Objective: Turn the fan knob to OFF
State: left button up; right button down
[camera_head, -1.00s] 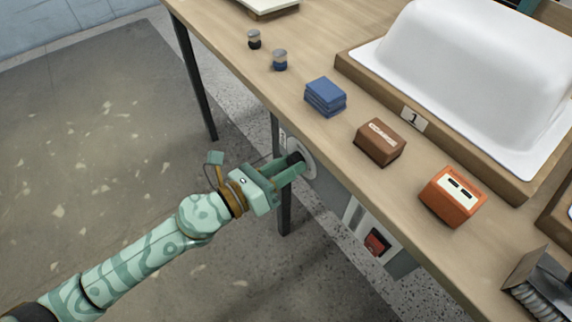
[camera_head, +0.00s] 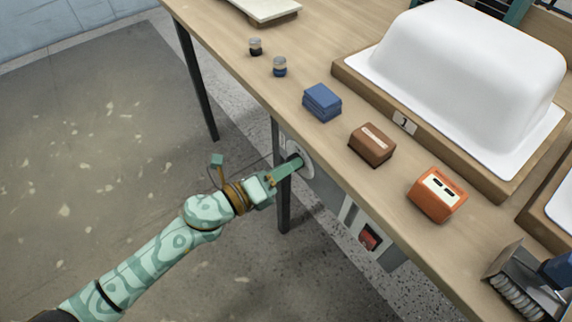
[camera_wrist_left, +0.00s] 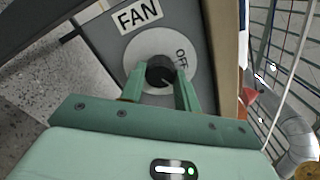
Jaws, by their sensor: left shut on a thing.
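The fan knob (camera_wrist_left: 160,72) is a small black knob on a round white dial (camera_wrist_left: 135,50) in the left wrist view. The dial carries the word OFF, printed sideways at its right. A FAN label (camera_wrist_left: 139,14) sits above the dial on a grey panel. My left gripper (camera_wrist_left: 161,80) is shut on the knob, one finger at each side. In the head view my left gripper (camera_head: 291,166) reaches the dial (camera_head: 306,163) under the table's front edge, and its fingers partly hide the knob. I cannot make out the knob's pointer. My right gripper is not in view.
A red switch (camera_head: 369,237) sits on the panel, right of the dial. The wooden table (camera_head: 225,50) above holds a blue block (camera_head: 322,102), a brown box (camera_head: 372,145), an orange box (camera_head: 437,195) and a white tub shell (camera_head: 480,65). A table leg (camera_head: 284,205) stands close to the gripper.

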pick_arm(q)
jog(key=n+p, duration=0.6)
jog(key=n, duration=0.6)
jog(key=shift+a+p, duration=0.1)
jog(key=shift+p, duration=0.2)
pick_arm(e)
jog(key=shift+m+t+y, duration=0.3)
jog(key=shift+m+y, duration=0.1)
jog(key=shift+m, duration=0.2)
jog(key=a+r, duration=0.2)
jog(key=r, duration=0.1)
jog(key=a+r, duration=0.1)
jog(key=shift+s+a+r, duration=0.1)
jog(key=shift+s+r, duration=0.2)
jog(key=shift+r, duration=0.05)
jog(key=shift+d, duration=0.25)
pick_arm(q)
jog(key=o, duration=1)
jog(key=p+v, duration=0.3)
jog(key=v, duration=1.3)
jog(key=shift+s+a+p, duration=0.1)
jog(key=shift+a+p, duration=0.05)
jog(key=shift+p, duration=0.15)
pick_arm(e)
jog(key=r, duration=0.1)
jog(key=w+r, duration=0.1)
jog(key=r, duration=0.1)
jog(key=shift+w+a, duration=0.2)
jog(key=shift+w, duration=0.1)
